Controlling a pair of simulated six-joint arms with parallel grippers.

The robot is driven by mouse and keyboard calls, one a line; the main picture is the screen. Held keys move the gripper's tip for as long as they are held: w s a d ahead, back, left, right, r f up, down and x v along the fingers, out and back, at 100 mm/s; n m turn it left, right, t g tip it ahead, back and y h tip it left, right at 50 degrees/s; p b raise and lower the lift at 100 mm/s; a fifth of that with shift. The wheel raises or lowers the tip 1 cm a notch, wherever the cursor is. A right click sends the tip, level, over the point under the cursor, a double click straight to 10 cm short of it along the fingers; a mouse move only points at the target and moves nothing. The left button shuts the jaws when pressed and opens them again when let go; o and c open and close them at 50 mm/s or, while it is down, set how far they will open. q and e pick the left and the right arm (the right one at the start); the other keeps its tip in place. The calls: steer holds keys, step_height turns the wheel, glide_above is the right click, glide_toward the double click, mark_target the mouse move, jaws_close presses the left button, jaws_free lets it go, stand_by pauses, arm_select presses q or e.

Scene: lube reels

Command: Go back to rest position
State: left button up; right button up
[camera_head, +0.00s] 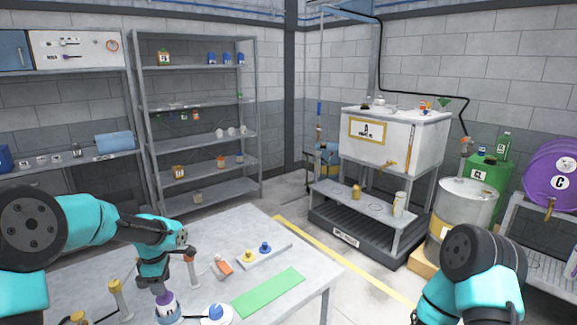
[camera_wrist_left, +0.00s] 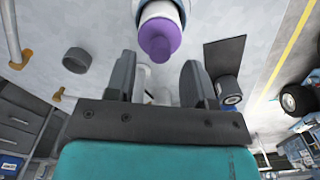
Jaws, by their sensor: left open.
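My left gripper (camera_head: 160,287) hangs over the near-left part of the grey work table (camera_head: 215,240), pointing down. Its two dark fingers stand apart in the left wrist view (camera_wrist_left: 157,78), with nothing clamped between them. A white item with a purple top (camera_head: 165,301) stands on the table just below the gripper in the head view. In the left wrist view the purple top (camera_wrist_left: 159,38) is just ahead of the fingertips and looks apart from them. My right arm enters at the lower right of the head view; its gripper is out of frame.
On the table are a green mat (camera_head: 268,292), a tray with yellow and blue knobs (camera_head: 264,253), an orange item (camera_head: 221,267), a white dish with a blue piece (camera_head: 216,314) and upright posts (camera_head: 118,298). Shelves, a white tank (camera_head: 395,140) and drums stand behind.

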arm_select(q)
step_height(320, 180, up, 8)
step_height(320, 180, down, 12)
steer(key=shift+f, duration=0.1)
steer(key=r, duration=0.4)
steer(key=shift+s+d+r, duration=0.1)
steer(key=shift+s+d, duration=0.05)
steer(key=shift+s, duration=0.1)
steer(key=s+d+r, duration=0.1)
steer(key=s+d, duration=0.7)
steer(key=s, duration=0.5)
steer(key=shift+r, duration=0.2)
stand_by(0.9)
